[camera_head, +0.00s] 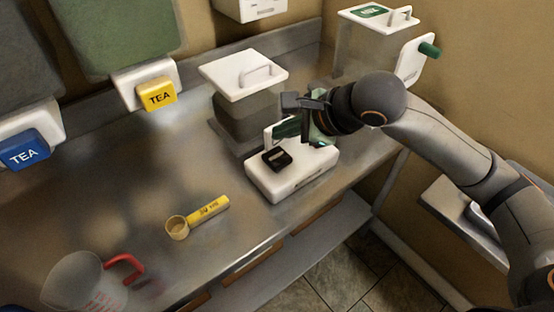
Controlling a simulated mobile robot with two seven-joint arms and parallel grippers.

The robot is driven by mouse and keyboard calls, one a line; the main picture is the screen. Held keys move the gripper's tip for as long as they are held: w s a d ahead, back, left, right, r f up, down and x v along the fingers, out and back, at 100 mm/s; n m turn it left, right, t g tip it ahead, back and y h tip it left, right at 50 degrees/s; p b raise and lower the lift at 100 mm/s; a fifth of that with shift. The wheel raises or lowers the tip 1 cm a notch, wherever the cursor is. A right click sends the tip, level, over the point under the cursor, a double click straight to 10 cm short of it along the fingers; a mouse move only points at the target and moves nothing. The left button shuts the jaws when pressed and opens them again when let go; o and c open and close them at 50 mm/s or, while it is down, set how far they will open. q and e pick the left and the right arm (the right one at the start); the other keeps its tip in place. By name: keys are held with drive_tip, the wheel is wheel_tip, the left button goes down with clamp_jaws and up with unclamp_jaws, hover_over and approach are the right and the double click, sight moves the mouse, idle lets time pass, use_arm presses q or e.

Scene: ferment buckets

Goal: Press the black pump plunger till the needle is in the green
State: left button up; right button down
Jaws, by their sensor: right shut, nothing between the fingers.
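A white pump-like unit (292,184) stands near the counter's right front edge. A black block-shaped part (276,159), which looks like the plunger, sits on its top; how far down it is cannot be told. A white upright part with dark green on it rises at the unit's back and is partly hidden by my right gripper. No needle can be made out. My right gripper (300,104) is shut and empty, above and behind the black part and apart from it. My left gripper is not in view.
A clear bucket with a white lid (243,73) stands behind the unit; another with a green label (374,17) is at the back right. Mid-counter is clear.

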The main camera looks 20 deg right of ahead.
sight(282, 158)
wheel_tip(282, 158, down, 4)
drive_tip(key=b, duration=0.3)
drive_tip(key=shift+r, duration=0.25)
drive_tip(key=shift+r, duration=0.1)
idle(0.6)
idle(0.9)
drive_tip(key=shift+f+b, duration=0.5)
drive_tip(key=shift+b, duration=0.1)
drive_tip(key=shift+f+b, duration=1.65)
drive_tip(key=shift+b, duration=0.2)
idle(1.4)
drive_tip(key=shift+r, duration=0.1)
drive_tip(key=shift+r+p, duration=1.05)
drive_tip(key=shift+r, duration=0.9)
